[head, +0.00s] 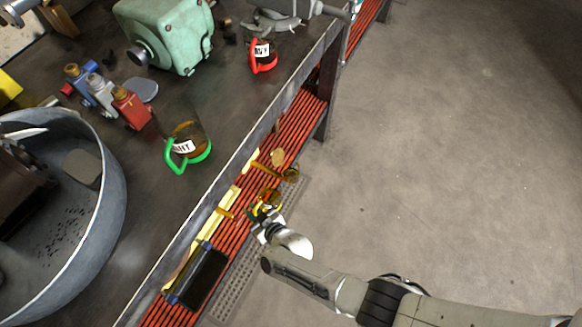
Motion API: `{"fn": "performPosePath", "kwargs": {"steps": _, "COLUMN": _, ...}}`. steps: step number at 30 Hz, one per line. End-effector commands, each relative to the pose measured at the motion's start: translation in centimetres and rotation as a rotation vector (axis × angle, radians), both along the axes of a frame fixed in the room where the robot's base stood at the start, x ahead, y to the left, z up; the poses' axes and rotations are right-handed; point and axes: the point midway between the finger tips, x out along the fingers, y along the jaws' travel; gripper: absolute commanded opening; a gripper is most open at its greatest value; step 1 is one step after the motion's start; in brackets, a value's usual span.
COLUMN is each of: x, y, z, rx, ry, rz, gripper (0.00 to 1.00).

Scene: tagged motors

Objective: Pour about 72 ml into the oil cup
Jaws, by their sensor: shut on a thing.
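My gripper (262,213) is low in the middle of the head view, over the red-slatted shelf beside the bench. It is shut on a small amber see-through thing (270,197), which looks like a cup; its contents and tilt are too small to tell. A clear cup with a green handle and base (188,150) stands on the bench with brown liquid and a white label only partly readable. A smaller cup with a red handle (263,57) and a white label stands farther back, near the bench edge. I cannot tell which is the oil cup.
A green motor (168,33) stands at the back of the bench. A large metal basin (112,205) fills the left. Another amber piece (291,174) and a dark box (200,275) are on the shelf.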

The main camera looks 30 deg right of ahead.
Motion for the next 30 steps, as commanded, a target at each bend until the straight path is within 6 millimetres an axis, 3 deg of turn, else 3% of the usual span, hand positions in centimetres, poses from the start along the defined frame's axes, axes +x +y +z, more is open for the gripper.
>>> {"fn": "performPosePath", "kwargs": {"steps": 9, "x": 0.4, "y": -0.8, "z": 2.0, "rx": 0.132, "ry": 0.074, "rz": -0.005, "gripper": 0.00}}
{"fn": "performPosePath", "kwargs": {"steps": 12, "x": 0.3, "y": 0.0, "z": 0.9, "rx": 0.162, "ry": 0.084, "rz": 0.006, "gripper": 0.00}}
{"fn": "performPosePath", "kwargs": {"steps": 30, "x": 0.8, "y": -1.3, "z": 2.4, "rx": 0.262, "ry": 0.145, "rz": -0.004, "gripper": 0.00}}
